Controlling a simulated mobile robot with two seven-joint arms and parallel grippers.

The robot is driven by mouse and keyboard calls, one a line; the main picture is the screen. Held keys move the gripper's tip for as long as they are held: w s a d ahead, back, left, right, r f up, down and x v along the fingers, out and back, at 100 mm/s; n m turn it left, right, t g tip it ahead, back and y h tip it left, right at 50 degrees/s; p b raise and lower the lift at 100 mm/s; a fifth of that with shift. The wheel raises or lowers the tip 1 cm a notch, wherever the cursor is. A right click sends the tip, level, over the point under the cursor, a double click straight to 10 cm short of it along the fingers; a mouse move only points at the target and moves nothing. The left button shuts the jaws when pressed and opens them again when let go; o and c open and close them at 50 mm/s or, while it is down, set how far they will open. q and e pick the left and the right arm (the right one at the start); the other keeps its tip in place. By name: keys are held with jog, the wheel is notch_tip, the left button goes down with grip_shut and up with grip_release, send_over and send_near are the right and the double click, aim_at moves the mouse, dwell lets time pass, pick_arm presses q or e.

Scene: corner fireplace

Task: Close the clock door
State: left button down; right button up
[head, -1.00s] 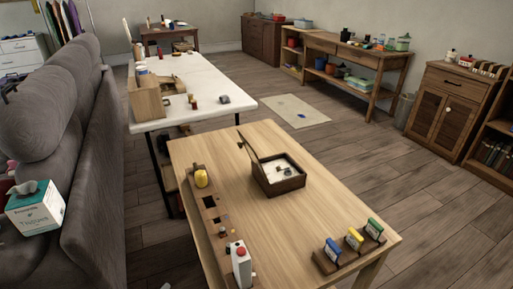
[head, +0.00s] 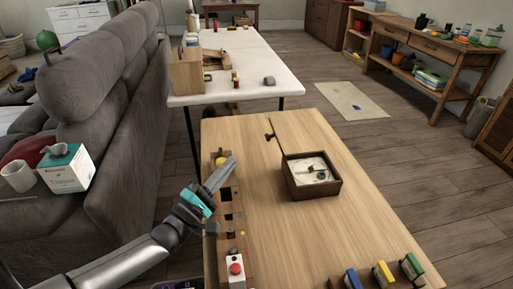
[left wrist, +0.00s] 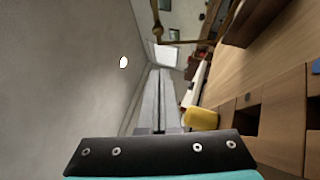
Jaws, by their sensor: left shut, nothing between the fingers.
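The clock is a dark wooden box (head: 314,189) with a pale dial, lying face up on the light wooden table. Its clock door (head: 290,138) is a thin panel, seen nearly edge-on, standing open at the box's far left side with a small dark knob. In the left wrist view, a thin brown edge with a knob (left wrist: 213,31), likely the door, crosses the top, with part of the dark box (left wrist: 250,22) beside it. My left gripper (head: 231,163) is shut and empty, left of the clock and apart from it. My right gripper is not in view.
Coloured blocks stand at the front right. The table (head: 330,235) is clear around the clock.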

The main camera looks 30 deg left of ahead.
pick_arm(q)
jog(key=w+d+r+b, duration=0.1)
jog(key=w+d+r, duration=0.2)
jog(key=w, duration=0.4)
jog(key=shift+d, duration=0.6)
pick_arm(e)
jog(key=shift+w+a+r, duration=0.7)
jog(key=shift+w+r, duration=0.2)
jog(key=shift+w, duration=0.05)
